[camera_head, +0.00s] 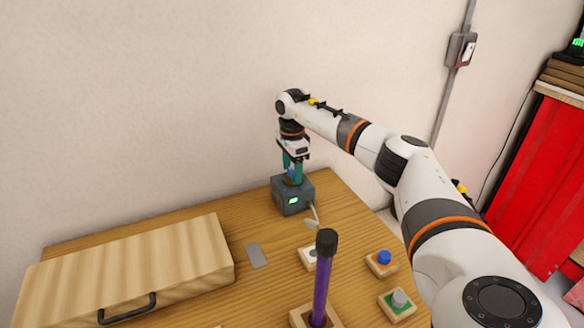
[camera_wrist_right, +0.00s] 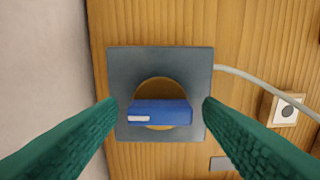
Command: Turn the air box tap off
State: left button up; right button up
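The air box is a dark grey block (camera_head: 290,204) with a small lit green display, on the wooden table near the wall. From above, in the right wrist view, its square top (camera_wrist_right: 160,62) carries a round brass-coloured disc (camera_wrist_right: 160,88) and a blue tap handle (camera_wrist_right: 165,108). The handle lies crosswise in that view, with a white mark at its left end. My right gripper (camera_head: 292,176) points down over the box. Its teal fingers (camera_wrist_right: 161,107) are open, one beyond each end of the handle, with gaps visible. My left gripper is out of view.
A pale hose (camera_head: 315,213) leaves the box. A wooden case (camera_head: 130,265) with a black handle lies left. A purple rod with a black top (camera_head: 322,275) stands in front. Blue (camera_head: 383,257) and grey (camera_head: 399,299) knobs on wooden blocks stand right. A grey plate (camera_head: 256,256) lies flat.

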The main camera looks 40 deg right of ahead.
jog(key=c, duration=0.8)
jog(key=shift+c, duration=0.2)
jog(key=shift+r+m, duration=0.1)
jog(key=shift+m, duration=0.2)
jog(key=m+p, duration=0.2)
jog(key=shift+m, duration=0.3)
jog(key=m+p, duration=0.2)
jog(key=m, duration=0.3)
jog(key=m+p, duration=0.1)
jog(key=m, duration=0.4)
jog(key=shift+p, duration=0.4)
jog(key=m+p, duration=0.1)
jog(key=m, duration=0.3)
jog(key=shift+m, duration=0.3)
